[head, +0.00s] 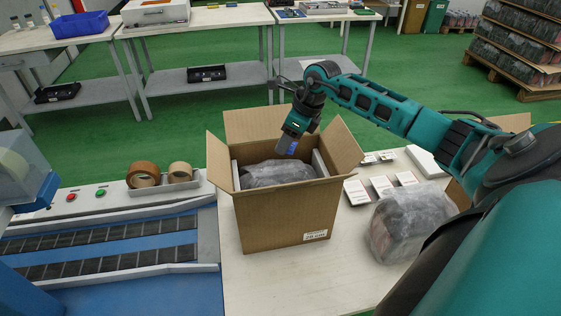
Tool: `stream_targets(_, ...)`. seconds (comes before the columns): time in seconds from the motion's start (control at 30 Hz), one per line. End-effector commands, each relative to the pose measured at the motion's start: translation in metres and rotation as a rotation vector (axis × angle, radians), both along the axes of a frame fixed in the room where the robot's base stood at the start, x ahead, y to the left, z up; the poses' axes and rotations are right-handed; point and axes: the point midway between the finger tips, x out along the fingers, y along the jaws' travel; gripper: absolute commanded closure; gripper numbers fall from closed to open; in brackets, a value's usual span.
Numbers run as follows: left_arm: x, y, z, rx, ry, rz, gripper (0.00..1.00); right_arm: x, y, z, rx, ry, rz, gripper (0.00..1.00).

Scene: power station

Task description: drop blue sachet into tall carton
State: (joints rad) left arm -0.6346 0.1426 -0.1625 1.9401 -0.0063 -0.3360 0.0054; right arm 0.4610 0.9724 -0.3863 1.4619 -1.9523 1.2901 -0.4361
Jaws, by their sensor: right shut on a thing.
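The tall carton (275,212) stands upright on the table with its flaps open. A dark wrapped bundle (277,173) fills much of its inside. My right gripper (289,145) points down over the carton's opening, above the bundle and near the back right of the opening. It is shut on the blue sachet (286,147), of which only a small blue patch shows at the fingertips. The rest of the sachet is hidden by the gripper. My left gripper is not in view.
A grey-wrapped bundle (407,222) and several white boxes (381,186) lie right of the carton, under my right arm. Tape rolls (144,175) and a roller conveyor (110,246) are at left. Back tables (200,22) stand beyond a green floor.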

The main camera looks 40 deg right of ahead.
Motion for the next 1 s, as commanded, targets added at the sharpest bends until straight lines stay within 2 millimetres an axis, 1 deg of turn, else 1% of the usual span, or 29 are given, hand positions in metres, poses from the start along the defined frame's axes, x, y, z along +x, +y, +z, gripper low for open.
stream_targets(0.03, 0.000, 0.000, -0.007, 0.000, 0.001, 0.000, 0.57, 0.000, 0.000, -0.009, 0.002, 0.001, 0.000, 0.83)
stream_targets(0.3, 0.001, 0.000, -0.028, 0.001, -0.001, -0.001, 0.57, 0.000, 0.000, -0.041, 0.001, 0.000, 0.000, 0.83)
stream_targets(0.43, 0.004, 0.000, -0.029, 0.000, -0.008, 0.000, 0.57, 0.000, 0.001, -0.047, 0.001, 0.000, 0.000, 0.83)
stream_targets(0.67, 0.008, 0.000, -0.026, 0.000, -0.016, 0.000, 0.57, 0.000, 0.000, -0.047, 0.001, 0.000, 0.000, 0.83)
stream_targets(0.7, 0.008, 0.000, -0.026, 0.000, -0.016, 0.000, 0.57, 0.000, 0.000, -0.047, 0.000, 0.000, 0.001, 0.54)
stream_targets(1.0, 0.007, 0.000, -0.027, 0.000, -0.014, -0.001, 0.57, 0.000, 0.000, -0.047, 0.000, 0.000, 0.001, 0.25)
